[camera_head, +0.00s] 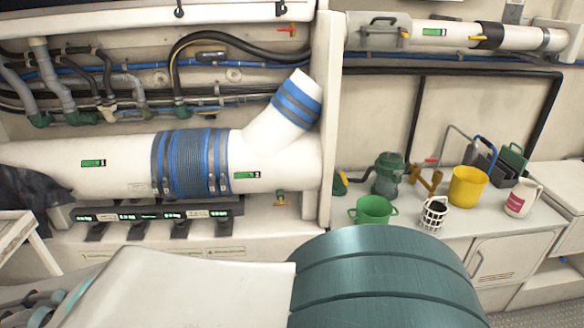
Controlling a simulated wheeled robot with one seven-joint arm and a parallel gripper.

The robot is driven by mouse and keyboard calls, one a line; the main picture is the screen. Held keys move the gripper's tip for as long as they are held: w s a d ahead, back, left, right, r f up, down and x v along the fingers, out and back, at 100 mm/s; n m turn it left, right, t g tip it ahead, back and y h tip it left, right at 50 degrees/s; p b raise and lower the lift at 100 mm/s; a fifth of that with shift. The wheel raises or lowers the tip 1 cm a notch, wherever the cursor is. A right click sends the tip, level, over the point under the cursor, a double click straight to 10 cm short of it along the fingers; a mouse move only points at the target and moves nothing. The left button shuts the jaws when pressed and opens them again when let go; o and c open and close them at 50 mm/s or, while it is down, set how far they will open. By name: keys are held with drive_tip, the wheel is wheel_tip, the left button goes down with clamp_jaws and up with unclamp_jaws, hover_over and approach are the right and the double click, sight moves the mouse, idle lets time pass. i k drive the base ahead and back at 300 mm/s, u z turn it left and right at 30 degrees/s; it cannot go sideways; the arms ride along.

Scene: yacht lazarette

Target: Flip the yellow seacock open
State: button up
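A small valve with a yellow handle (281,197) sits under the right end of the large white pipe. Another yellow lever (478,38) shows at the black collar of the upper right pipe. A green fitting with a yellow part (339,183) sits by the white post, partly hidden by it. I cannot tell which of these is the yellow seacock, or whether any is open. My arm, with a white link and a broad teal joint, fills the bottom of the view. My gripper is not in view.
The large white pipe (120,165) with a blue-banded hose runs across the left. A white post (328,110) divides the bays. The right counter holds a green bucket (373,211), a white basket (432,215), a yellow bucket (467,187), a jug (521,199) and a brass valve with red handle (430,178).

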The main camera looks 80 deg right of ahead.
sight(338, 170)
drive_tip(key=z, duration=0.6)
drive_tip(key=k, duration=0.35)
drive_tip(key=z, duration=2.5)
drive_tip(key=k, duration=0.65)
drive_tip(key=z, duration=0.55)
drive_tip(key=i, duration=1.85)
drive_tip(key=u, duration=0.55)
